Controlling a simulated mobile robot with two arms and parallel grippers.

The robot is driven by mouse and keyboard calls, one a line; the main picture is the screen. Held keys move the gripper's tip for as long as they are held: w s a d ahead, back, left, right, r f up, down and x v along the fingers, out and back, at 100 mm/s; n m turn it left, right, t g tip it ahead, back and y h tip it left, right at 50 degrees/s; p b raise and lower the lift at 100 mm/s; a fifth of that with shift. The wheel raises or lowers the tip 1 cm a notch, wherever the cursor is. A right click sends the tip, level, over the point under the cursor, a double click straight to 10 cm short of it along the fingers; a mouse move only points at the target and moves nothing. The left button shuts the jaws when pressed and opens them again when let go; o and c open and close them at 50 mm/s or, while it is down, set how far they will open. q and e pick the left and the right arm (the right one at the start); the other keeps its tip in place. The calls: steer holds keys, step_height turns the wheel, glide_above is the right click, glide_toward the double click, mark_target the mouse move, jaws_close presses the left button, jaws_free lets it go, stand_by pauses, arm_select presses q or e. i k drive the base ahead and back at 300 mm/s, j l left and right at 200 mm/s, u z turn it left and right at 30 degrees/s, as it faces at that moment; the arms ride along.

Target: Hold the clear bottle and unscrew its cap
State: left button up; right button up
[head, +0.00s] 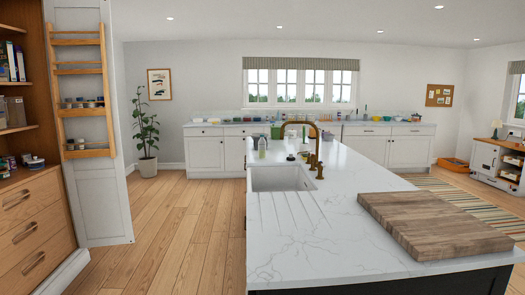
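A small pale, see-through-looking bottle (262,147) stands upright on the white island worktop (300,240), behind the sink at its far left. It is too small to tell whether it is the clear bottle or what kind of cap it has. Several small jars (84,103) stand on the wooden door rack (82,147) at the left; no clear bottle can be made out there. Neither of my grippers shows in the head view.
A sink (280,178) and brass tap (312,140) are set in the island. A thick wooden board (435,225) lies at its right end. An open cabinet with shelves (22,160) stands at the left. The wooden floor (190,215) between cabinet and island is clear.

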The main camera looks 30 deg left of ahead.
mark_target(261, 143)
steer(key=i+j, duration=0.15)
steer(key=j, duration=0.3)
steer(key=i+j, duration=0.1)
steer(key=j, duration=0.35)
steer(key=i+j+z, duration=0.1)
steer(key=j, duration=0.35)
steer(key=i+j, duration=0.15)
steer(key=j, duration=0.35)
steer(key=i+j+z, duration=0.1)
steer(key=j, duration=0.35)
steer(key=i+j, duration=0.1)
steer(key=j, duration=0.35)
steer(key=i+j, duration=0.1)
steer(key=j, duration=0.4)
steer(key=i+j, duration=0.2)
steer(key=i+j+z, duration=0.1)
steer(key=j, duration=0.35)
steer(key=i+j, duration=0.3)
steer(key=i+j+z, duration=0.1)
steer(key=j, duration=0.25)
steer(key=i+j, duration=0.3)
steer(key=i+j+z, duration=0.1)
steer(key=j, duration=0.3)
steer(key=i+j, duration=0.25)
steer(key=i+j+z, duration=0.1)
steer(key=j, duration=0.4)
steer(key=i+l, duration=0.05)
steer(key=i, duration=0.05)
